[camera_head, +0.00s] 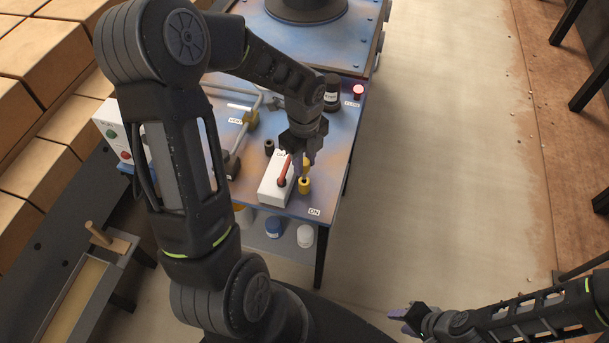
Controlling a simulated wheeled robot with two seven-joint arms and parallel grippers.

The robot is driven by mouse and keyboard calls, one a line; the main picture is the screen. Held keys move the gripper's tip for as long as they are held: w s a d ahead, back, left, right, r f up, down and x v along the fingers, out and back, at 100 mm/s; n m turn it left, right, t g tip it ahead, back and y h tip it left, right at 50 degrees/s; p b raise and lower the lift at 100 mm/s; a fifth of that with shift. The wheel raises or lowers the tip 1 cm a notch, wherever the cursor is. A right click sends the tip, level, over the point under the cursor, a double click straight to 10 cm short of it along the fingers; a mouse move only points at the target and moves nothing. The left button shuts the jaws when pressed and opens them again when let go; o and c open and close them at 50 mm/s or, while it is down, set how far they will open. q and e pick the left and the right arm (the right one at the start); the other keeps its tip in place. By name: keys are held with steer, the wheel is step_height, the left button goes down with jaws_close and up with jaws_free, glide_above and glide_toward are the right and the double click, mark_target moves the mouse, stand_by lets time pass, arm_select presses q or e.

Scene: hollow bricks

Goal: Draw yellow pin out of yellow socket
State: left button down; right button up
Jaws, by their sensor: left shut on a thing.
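My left gripper (305,163) points down over the front right of the blue workbench and is shut on the yellow pin, which its fingers mostly hide. The yellow socket (304,187) stands on the bench directly below the fingertips, beside a white box with a red lever. I cannot tell how far the pin sits in the socket. My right gripper (402,320), with purple fingers, is low at the bottom right, away from the bench, and holds nothing that I can see.
The white box (272,190) with its red lever (285,170) is close left of the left gripper. A black cylinder (333,98), a red light (358,90) and pipes (238,140) are farther back. Jars (305,236) stand under the bench. The floor (440,150) to the right is clear.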

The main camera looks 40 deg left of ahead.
arm_select(q)
steer(key=shift+r, duration=0.1)
step_height(320, 180, up, 5)
steer(key=p, duration=0.4)
stand_by(0.3)
stand_by(0.4)
steer(key=s+d+r+p, duration=0.1)
steer(key=s+d+p, duration=0.1)
steer(key=s+d, duration=0.1)
steer(key=shift+s+d+r, duration=0.35)
steer(key=shift+s+r, duration=0.05)
steer(key=shift+s, duration=0.5)
